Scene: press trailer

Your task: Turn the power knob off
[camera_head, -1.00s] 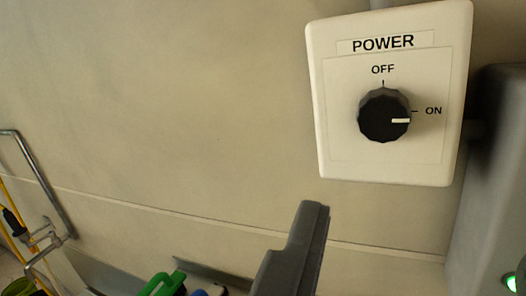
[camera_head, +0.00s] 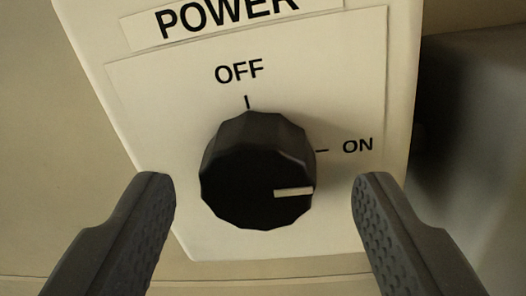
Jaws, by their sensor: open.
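The black power knob (camera_head: 256,165) sits on a cream panel (camera_head: 345,225) labelled POWER. Its white pointer line points right, toward the ON mark; the OFF mark is above the knob. My gripper (camera_head: 262,195) is open, with one dark grey finger low on each side of the knob. A gap shows between each fingertip and the knob in the picture. I cannot tell how far the fingertips are from the panel in depth. The top of the POWER label is cut off by the frame.
A dark grey box (camera_head: 475,130) stands beside the panel on the right, close to the right finger. Plain beige wall (camera_head: 60,130) lies to the left, with free room there.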

